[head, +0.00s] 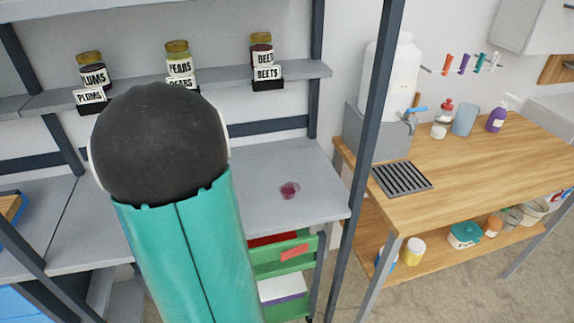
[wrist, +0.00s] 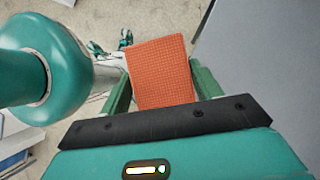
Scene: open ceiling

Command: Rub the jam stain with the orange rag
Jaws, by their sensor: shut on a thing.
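The jam stain (head: 290,190) is a small dark red patch on the grey shelf top, right of my arm in the head view. The orange rag (wrist: 160,72) shows in the wrist view as a flat, textured square. My gripper (wrist: 158,92) is shut on the rag, with a green finger on each side of it. The rag is held above the floor, apart from the grey surface at the right of the wrist view. In the head view my arm hides part of the shelf, and neither the gripper nor the rag shows.
Jars of plums (head: 93,75), pears (head: 178,62) and beets (head: 262,52) stand on the upper shelf. A dark post (head: 370,120) rises right of the stain. Green bins (head: 280,258) sit below. A wooden table (head: 470,165) stands at the right. The shelf top around the stain is clear.

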